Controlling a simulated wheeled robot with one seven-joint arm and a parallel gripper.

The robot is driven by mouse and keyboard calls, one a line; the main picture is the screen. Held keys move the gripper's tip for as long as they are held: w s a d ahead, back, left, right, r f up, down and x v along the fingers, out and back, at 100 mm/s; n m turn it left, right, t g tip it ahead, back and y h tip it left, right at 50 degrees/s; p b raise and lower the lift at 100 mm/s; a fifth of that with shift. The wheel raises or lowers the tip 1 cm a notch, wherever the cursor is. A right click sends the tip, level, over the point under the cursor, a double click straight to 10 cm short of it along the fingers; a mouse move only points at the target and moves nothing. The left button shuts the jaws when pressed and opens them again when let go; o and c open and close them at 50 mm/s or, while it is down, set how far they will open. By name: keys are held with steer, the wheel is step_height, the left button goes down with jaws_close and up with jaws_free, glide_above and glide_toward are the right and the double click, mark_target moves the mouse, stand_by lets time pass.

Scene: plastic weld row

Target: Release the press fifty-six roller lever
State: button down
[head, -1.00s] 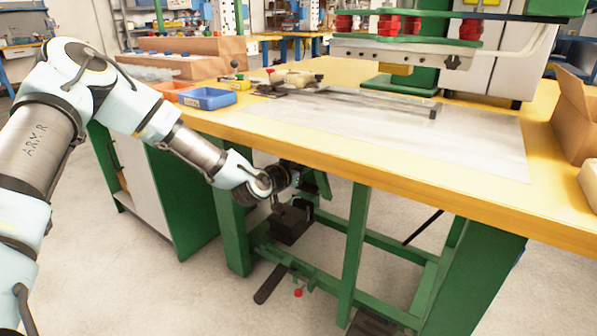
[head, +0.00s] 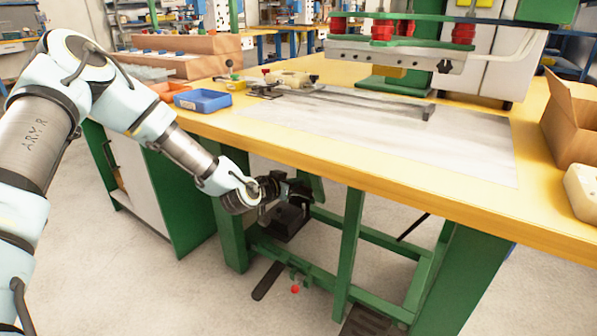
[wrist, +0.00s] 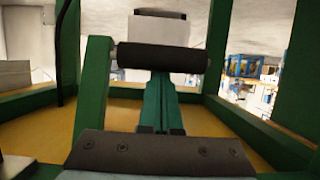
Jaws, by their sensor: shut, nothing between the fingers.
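Whether the roller is pressed or free cannot be told. A dark plate with screws (wrist: 160,153) fills the bottom of that view. In the head view my gripper (head: 299,190) is under the front edge of the bench, just above a black box (head: 285,224). It is shut and empty. The fingertips are small and dark, and whether they touch anything is unclear. I cannot make out the roller in the head view.
The yellow bench top (head: 385,183) overhangs my gripper, with green legs (head: 349,250) and rails around it. A black pedal-like bar (head: 268,281) and a red knob (head: 295,289) sit lower down. A blue bin (head: 202,101) stands on the bench. The floor at left is clear.

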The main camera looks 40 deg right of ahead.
steer(key=a+p, duration=0.1)
steer(key=a+y+p, duration=0.2)
steer(key=shift+s+a+f+g, duration=0.25)
steer(key=shift+s+f+g, duration=0.05)
steer(key=shift+s+f, duration=0.1)
steer(key=shift+r, duration=0.1)
steer(key=p+v, duration=0.1)
steer(key=v, duration=0.9)
steer(key=shift+a+r, duration=0.2)
steer(key=shift+r, duration=0.1)
